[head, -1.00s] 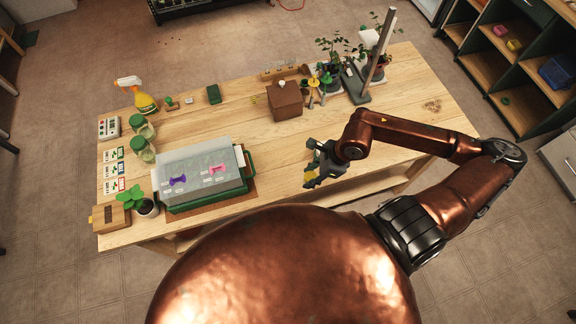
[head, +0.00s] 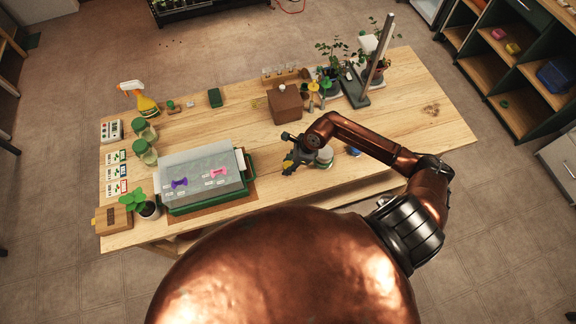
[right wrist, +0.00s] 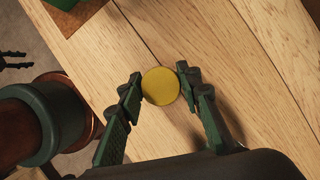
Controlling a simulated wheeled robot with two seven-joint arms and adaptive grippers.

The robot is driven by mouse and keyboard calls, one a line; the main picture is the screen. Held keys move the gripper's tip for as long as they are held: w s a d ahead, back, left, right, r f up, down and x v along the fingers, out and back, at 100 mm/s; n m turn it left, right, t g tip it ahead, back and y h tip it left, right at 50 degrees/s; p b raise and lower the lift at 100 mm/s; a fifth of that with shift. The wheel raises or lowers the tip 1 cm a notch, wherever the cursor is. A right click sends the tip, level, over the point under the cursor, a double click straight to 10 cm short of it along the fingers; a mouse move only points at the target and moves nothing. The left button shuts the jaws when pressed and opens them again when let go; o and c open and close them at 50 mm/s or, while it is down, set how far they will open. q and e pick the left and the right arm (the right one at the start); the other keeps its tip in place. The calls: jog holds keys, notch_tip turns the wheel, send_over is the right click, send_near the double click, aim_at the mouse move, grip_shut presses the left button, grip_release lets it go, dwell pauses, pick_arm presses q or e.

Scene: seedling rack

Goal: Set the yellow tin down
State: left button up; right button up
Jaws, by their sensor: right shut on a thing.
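The yellow tin (right wrist: 160,86) shows its round yellow top in the right wrist view, between the fingertips of my right gripper (right wrist: 160,88). The gripper is shut on it from both sides. In the head view my right gripper (head: 292,160) is over the front part of the wooden table, right of the green tray. A little yellow of the tin shows there under the fingers. The tin's underside is hidden, so I cannot tell whether it touches the table. A dark pronged part (right wrist: 13,57) at the left edge of the wrist view may be my left gripper; its opening is unclear.
The green tray (head: 249,182) with a grey cover is to the left, on a brown mat. A pale, green-based jar (head: 325,155) and a small blue thing (head: 354,151) are just right of my gripper. A brown box (head: 285,106) is behind. Bare wood surrounds the tin.

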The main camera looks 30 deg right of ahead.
jog(key=shift+f, duration=0.6)
jog(key=o, duration=1.2)
jog(key=shift+c, duration=0.2)
jog(key=b+v, duration=0.1)
jog(key=v, duration=1.1)
